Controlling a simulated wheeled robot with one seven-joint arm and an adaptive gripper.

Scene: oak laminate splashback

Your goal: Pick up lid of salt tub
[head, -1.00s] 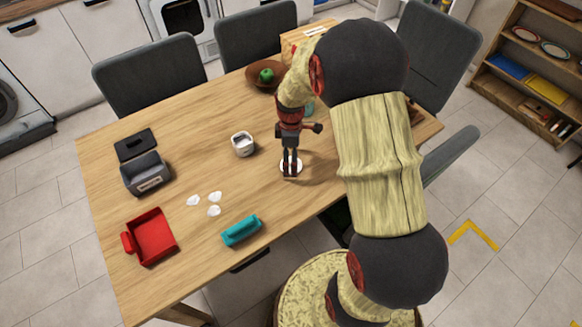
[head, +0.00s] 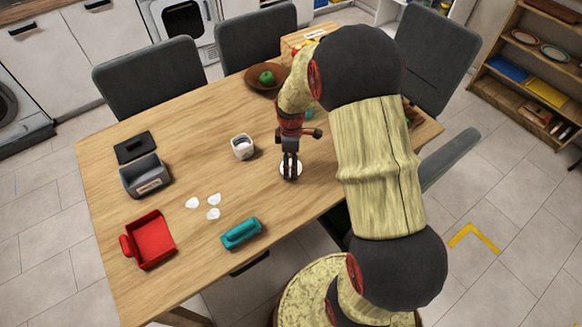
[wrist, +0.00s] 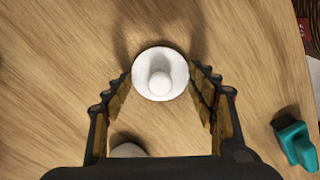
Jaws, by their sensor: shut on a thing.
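The lid is a round white disc with a central knob (wrist: 160,84); in the head view the lid (head: 286,172) shows at the base of my gripper, at table height. My gripper (head: 291,178) points down over it. In the wrist view the two fingers of my gripper (wrist: 161,92) stand on opposite sides of the lid, their tips against its rim. Whether the lid touches the table is hard to tell. A small white open tub (head: 243,150), with pale contents, stands on the table left of my gripper, apart from the lid.
A grey labelled box (head: 147,176), a black flat piece (head: 135,146), a red tray (head: 152,240), a teal container (head: 241,233) and white pieces (head: 213,214) lie to the left. A brown bowl (head: 256,84) with a green apple stands behind.

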